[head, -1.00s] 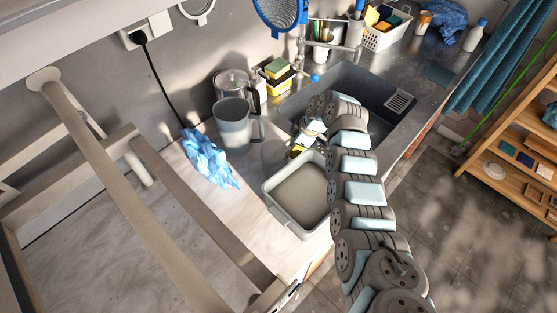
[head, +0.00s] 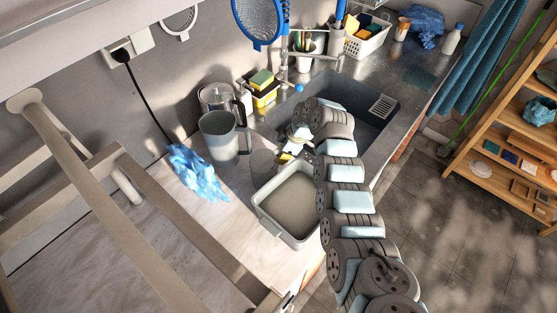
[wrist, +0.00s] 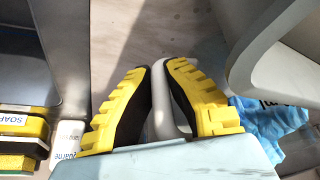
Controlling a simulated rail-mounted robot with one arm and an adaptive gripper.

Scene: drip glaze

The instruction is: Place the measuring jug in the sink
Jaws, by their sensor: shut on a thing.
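The measuring jug (head: 222,142) is a tall grey vessel with a side handle, upright at the back of the worktop, left of the sink. Its rounded grey body fills the upper right of the wrist view (wrist: 280,55). My gripper (wrist: 160,90) has ridged yellow fingers, shut on the jug's pale handle (wrist: 163,115). In the head view my gripper (head: 287,156) is partly hidden by my arm. The dark grey sink (head: 345,95) lies to the right of the jug, its near part behind my arm. Whether the jug touches the worktop is unclear.
A crumpled blue cloth (head: 196,175) lies left of the jug. The sink interior looks clear.

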